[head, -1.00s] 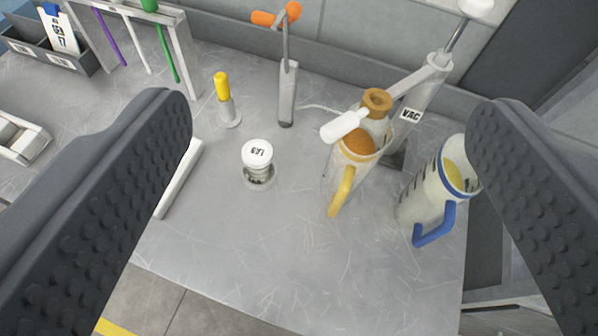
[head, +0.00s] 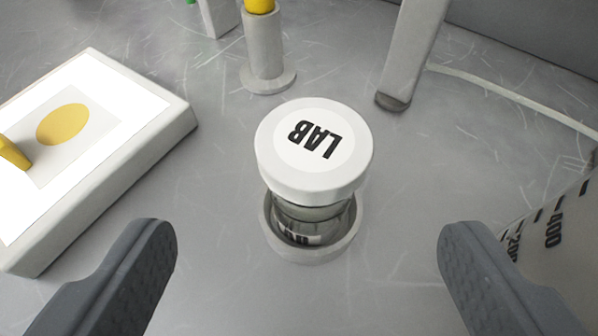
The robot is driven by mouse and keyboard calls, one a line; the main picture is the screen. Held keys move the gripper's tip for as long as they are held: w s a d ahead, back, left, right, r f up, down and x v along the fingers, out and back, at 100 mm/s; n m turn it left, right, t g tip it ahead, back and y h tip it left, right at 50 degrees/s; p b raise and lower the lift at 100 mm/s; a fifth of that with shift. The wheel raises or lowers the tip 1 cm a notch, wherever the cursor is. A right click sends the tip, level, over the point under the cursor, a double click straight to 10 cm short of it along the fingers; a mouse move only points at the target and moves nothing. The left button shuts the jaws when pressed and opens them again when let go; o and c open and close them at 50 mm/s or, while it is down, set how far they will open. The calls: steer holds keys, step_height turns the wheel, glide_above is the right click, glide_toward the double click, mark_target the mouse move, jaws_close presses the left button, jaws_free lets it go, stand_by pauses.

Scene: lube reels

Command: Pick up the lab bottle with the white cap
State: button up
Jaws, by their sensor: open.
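The lab bottle (head: 314,150) has a round white cap with "LAB" printed on it in black, upside down in the picture. Its clear body shows below the cap, with part of a label. It stands in a shallow grey ring holder (head: 300,251) on the bench, in the middle of the head view. My gripper (head: 306,245) is open, with one dark finger to the left and one to the right of the bottle. Neither finger appears to touch it. The bottle's lower body is mostly hidden by its cap and the ring.
A white panel with a yellow oval (head: 64,124) lies at the left. Behind the bottle are a yellow-topped grey post (head: 266,55) and a grey upright (head: 411,50). A jug with black markings (head: 555,260) stands close beyond the right finger. A pale tube (head: 510,95) runs at the back right.

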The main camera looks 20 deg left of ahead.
mark_target(304, 181)
steer(key=shift+x, duration=2.8)
steer(key=shift+d+p+x, duration=0.2)
steer(key=shift+p+x, duration=0.2)
steer(key=shift+x, duration=2.25)
steer(key=c, duration=1.1)
